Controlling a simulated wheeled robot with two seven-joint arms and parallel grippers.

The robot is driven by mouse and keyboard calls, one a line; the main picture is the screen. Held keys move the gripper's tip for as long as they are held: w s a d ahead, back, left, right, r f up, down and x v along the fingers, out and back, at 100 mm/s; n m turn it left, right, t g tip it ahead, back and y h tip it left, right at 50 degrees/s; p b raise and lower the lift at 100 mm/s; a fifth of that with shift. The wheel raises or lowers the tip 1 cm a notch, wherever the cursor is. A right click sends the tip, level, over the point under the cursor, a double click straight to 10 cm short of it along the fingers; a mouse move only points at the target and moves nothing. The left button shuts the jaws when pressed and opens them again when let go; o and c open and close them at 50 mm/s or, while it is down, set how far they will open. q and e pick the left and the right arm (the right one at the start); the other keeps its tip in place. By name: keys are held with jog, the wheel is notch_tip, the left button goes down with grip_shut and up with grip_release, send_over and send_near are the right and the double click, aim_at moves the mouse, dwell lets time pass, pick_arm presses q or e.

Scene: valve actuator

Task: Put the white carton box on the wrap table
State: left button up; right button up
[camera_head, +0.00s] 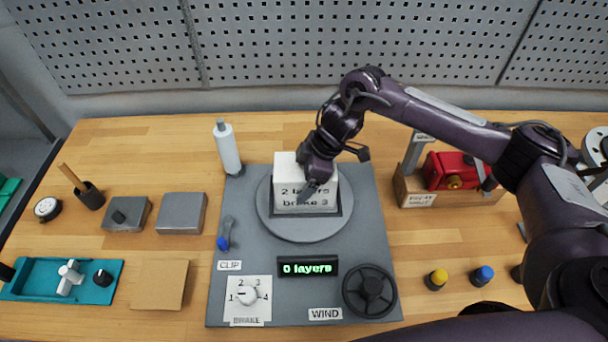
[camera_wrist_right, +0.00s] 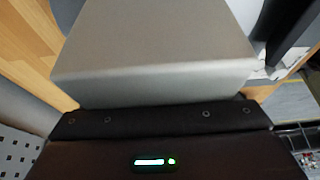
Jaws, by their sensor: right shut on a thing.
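The white carton box (camera_head: 291,182) stands upright at the middle of the round grey wrap table (camera_head: 275,223) in the head view. Its front reads "2 layers brake 3". My right gripper (camera_head: 314,183) comes from above and behind at the box's right side and is shut on it. In the right wrist view the box (camera_wrist_right: 155,45) fills the space in front of the gripper (camera_wrist_right: 160,112). A thin dark square border shows around the box's base. I cannot tell whether the box bears fully on the wrap table. My left gripper is not in view.
The grey base plate holds a display (camera_head: 307,267) reading "0 layers", a brake dial (camera_head: 247,294), a black wind wheel (camera_head: 369,291) and a blue-tipped clip (camera_head: 226,233). A white roll (camera_head: 227,147) stands behind left. A red device (camera_head: 452,172) stands right.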

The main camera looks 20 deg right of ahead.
jog(key=o, duration=1.2)
jog(key=shift+o, duration=0.2)
jog(key=shift+r, duration=0.1)
jog(key=b+v, duration=0.1)
jog(key=v, duration=0.9)
jog(key=shift+d+r, duration=0.15)
jog(key=shift+r, duration=0.1)
jog(key=shift+v, duration=0.75)
jog(key=shift+s+f, duration=0.1)
